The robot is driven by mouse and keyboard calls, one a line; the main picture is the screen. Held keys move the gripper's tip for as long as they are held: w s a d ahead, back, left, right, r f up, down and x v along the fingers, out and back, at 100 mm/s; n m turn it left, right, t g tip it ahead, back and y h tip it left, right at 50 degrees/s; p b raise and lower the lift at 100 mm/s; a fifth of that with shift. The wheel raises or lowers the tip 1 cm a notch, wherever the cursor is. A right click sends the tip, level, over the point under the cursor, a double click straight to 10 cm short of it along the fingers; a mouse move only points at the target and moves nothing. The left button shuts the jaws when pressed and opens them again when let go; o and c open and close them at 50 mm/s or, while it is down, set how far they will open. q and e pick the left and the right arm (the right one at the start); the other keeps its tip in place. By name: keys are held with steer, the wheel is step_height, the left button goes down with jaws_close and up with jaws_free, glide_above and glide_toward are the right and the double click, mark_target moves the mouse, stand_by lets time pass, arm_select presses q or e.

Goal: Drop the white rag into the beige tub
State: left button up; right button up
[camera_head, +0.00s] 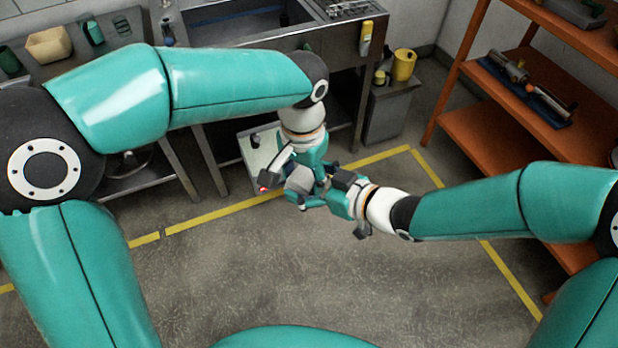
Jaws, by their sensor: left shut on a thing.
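The beige tub (49,45) stands on the metal counter at the upper left, its open top facing up. My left gripper (301,186) hangs in the middle of the view, over the floor in front of the sink bench. It is shut on a small pale grey-white bundle (299,179), which looks like the white rag and is partly hidden by the fingers. My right gripper (327,187) comes in from the right and is right beside the left one, overlapping it in the view. I cannot tell whether its jaws are open or shut, or whether it touches the rag.
Green cups (93,32) stand beside the tub. A steel sink (245,18) fills the back middle. A yellow bucket (404,65) sits on a grey cabinet. Orange shelves (487,125) with tools stand at right. The floor (300,270) inside yellow lines is clear.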

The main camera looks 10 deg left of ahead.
steer(key=shift+w+d, duration=0.15)
steer(key=shift+w, duration=0.05)
steer(key=c, duration=0.6)
steer(key=shift+o, duration=0.4)
steer(key=o, duration=1)
steer(key=shift+o, duration=0.2)
steer(key=shift+r, duration=0.1)
